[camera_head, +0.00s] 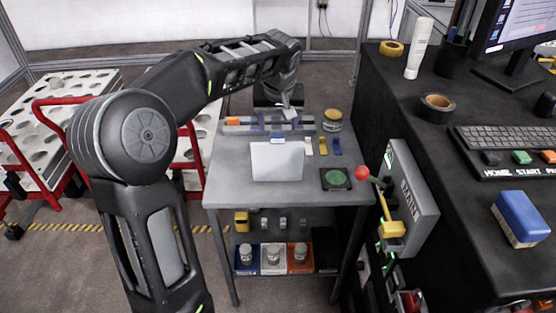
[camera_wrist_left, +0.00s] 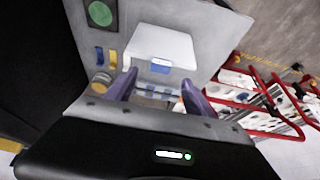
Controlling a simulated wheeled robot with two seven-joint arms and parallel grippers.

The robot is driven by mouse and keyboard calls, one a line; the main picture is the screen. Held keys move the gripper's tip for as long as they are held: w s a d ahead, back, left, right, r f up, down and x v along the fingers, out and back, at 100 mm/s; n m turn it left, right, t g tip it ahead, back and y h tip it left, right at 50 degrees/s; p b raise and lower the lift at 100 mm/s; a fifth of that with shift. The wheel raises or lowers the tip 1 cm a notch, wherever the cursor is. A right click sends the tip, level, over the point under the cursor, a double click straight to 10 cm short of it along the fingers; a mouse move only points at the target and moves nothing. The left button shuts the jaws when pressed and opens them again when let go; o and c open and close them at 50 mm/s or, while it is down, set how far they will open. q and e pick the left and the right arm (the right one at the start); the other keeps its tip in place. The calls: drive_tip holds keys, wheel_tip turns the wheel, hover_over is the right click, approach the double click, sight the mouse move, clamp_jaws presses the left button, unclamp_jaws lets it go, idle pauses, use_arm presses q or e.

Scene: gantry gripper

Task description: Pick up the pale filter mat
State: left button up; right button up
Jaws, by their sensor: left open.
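A pale, squarish white piece (camera_head: 277,163) with a small blue tab on its far edge lies on the grey table; it looks like the filter mat. It also shows in the left wrist view (camera_wrist_left: 165,42), with the tab on the side toward my gripper. My left gripper (camera_head: 280,119) is over the far end of the table, beyond the white piece and apart from it. In the left wrist view its two purple fingers (camera_wrist_left: 160,92) are spread, with nothing held between them. My right gripper is not in view.
A low rack with an orange end (camera_head: 232,121) stands at the table's back. A yellow-lidded jar (camera_head: 332,119), small blue and yellow pieces (camera_head: 337,146) and a green round button (camera_head: 336,179) are at the right. A red-knobbed lever (camera_head: 362,173) stands beside the table.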

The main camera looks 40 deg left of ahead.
sight(277, 135)
use_arm(q)
drive_tip(key=shift+p+x, duration=0.85)
drive_tip(key=shift+x, duration=1.75)
drive_tip(key=shift+r, duration=0.1)
clamp_jaws()
